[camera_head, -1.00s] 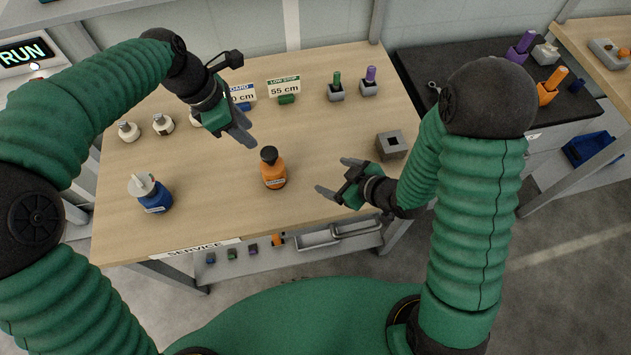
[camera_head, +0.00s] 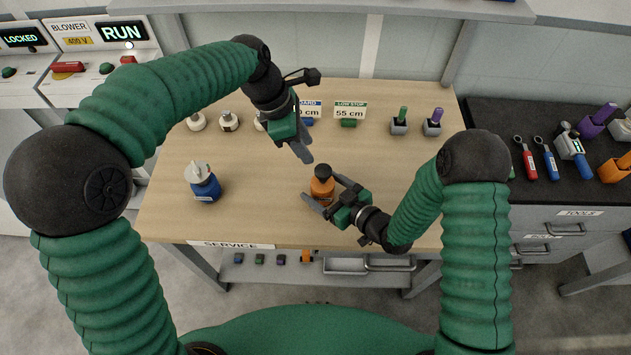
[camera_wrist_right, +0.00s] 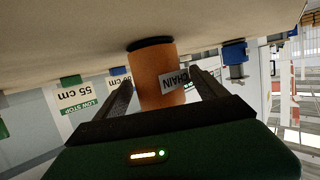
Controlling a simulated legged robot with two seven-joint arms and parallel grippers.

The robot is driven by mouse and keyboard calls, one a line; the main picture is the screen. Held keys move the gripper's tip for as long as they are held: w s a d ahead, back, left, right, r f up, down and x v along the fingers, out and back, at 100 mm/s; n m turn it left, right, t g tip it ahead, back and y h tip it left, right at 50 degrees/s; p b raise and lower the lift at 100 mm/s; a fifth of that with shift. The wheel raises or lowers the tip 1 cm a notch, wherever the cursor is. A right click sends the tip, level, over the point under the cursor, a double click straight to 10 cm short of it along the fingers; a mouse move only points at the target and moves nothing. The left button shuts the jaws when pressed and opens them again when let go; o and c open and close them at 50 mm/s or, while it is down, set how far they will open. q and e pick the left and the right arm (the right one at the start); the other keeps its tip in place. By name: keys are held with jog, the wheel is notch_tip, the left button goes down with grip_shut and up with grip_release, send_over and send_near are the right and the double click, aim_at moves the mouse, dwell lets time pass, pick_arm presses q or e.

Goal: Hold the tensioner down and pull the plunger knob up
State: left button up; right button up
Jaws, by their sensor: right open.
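An orange cylinder with a black knob on top (camera_head: 322,188) stands upright on the wooden bench; I take it as the tensioner with its plunger knob. In the right wrist view the orange body (camera_wrist_right: 160,75) carries a "CHAIN" label, with a black ring where it meets the bench. My right gripper (camera_head: 328,192) is open, its fingers on either side of the orange body; contact is not clear. My left gripper (camera_head: 305,154) hangs above and just left of the black knob, apart from it. Its fingers look close together, but their gap is unclear.
White-topped pieces (camera_head: 228,121), height signs (camera_head: 350,110) and grey holders (camera_head: 399,126) line the back. A dark tool counter (camera_head: 500,130) is at right.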

jog(key=x, duration=0.3)
jog(key=shift+w+a+f, duration=0.1)
jog(key=shift+w, duration=0.1)
grip_shut()
jog(key=shift+c, duration=1.6)
grip_release()
grip_shut()
jog(key=shift+o, duration=1.5)
grip_release()
